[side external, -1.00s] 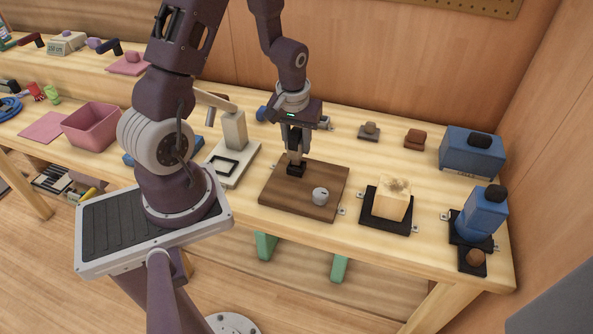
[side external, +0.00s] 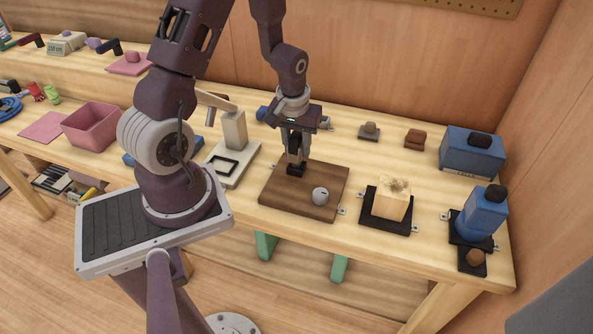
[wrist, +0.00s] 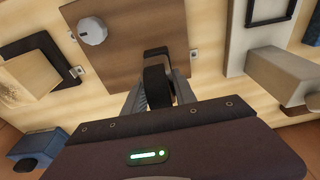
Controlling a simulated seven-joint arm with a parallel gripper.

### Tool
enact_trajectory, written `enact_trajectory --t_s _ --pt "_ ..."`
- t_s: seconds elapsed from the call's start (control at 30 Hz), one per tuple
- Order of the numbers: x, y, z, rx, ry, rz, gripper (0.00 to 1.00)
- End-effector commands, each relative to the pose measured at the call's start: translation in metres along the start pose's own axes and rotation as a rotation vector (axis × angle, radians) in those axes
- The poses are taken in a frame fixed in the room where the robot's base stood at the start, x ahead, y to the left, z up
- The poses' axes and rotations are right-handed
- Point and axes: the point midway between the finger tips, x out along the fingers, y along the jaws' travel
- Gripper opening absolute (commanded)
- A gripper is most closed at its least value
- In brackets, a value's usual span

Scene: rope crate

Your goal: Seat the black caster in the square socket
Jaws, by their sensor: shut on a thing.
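The black caster (wrist: 155,82) is between the two fingers of my gripper (wrist: 158,92) in the wrist view. In the side view my gripper (side external: 296,160) points down over the brown wooden board (side external: 269,197), with the black caster (side external: 295,170) at its fingertips, at or just above the board's back left part. The gripper is shut on it. I make out no square socket in the board; the caster and fingers hide the spot beneath. I cannot tell whether the caster touches the board or is seated.
A round grey knob (side external: 320,196) stands on the board near its front right. A pale plate with a black square frame (side external: 224,166) and an upright post lies left. A black tray (side external: 372,219) with a pale block stands right. Blue items are farther right.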

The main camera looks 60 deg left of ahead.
Motion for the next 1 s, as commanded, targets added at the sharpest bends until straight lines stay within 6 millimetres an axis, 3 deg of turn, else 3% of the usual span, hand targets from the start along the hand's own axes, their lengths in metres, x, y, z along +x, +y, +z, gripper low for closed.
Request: enact_trajectory --t_s 1.0 --pt "0.012 0.000 0.002 0.000 -0.001 0.000 0.00"
